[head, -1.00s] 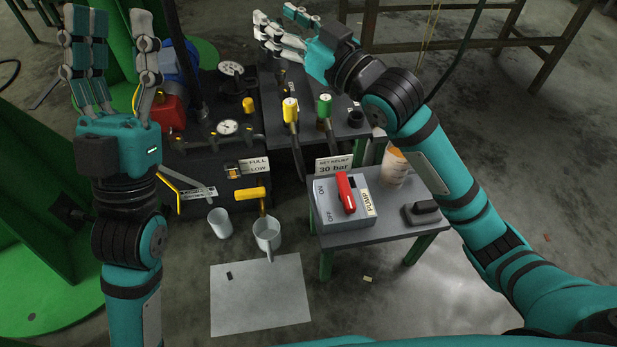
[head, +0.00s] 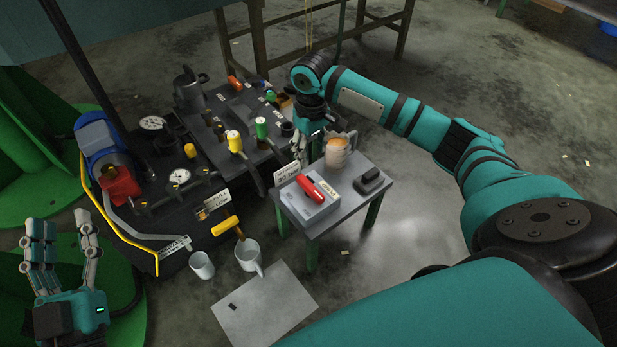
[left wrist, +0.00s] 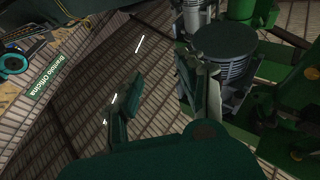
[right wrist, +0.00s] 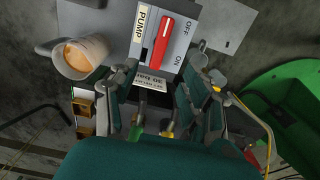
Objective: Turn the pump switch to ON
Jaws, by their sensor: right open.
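The pump switch is a red handle (head: 318,189) on a grey box (head: 300,208) on the small side table. In the right wrist view, the red handle (right wrist: 163,42) lies lengthwise beside the OFF and ON marks, with the PUMP label on its other side. Which mark it points to is unclear. My right gripper (head: 307,155) is open and empty behind the box, fingers pointing down. In its wrist view the fingertips (right wrist: 165,82) are spread just short of the box and its sign, apart from the handle. My left gripper (head: 58,240) is open and empty, far left, fingers up.
A cup of orange liquid (head: 338,152) stands close beside my right gripper. A dark block (head: 370,182) lies on the side table (head: 345,212). A sign (head: 287,174) stands at the box's back edge. Yellow and green valves (head: 235,140) stand on the bench behind.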

